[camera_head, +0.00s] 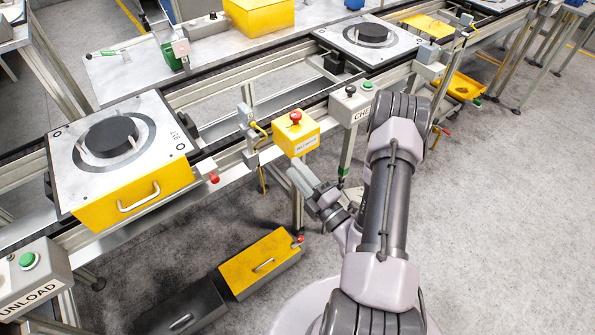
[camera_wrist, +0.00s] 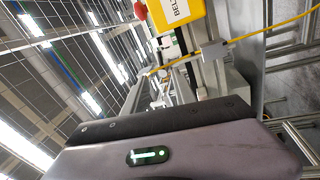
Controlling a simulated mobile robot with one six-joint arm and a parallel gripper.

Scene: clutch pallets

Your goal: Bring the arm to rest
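My arm stands at the centre right of the head view, bent at the elbow, with its forearm leading down. My gripper (camera_head: 303,181) hangs in front of the conveyor line, just below the yellow emergency stop box (camera_head: 297,134) with its red button. I see nothing held in it, but the fingers are too small to tell whether they are apart. In the wrist view the gripper's housing with a green light fills the bottom, and no fingertips show clearly. The yellow box (camera_wrist: 176,12) also shows at the top there, tilted.
A pallet (camera_head: 69,155) with a dark clutch disc sits on the conveyor at left; another pallet (camera_head: 396,47) sits farther along. A yellow drawer (camera_head: 245,262) and a dark drawer (camera_head: 172,312) are low under the line. The floor (camera_head: 510,230) at right is clear.

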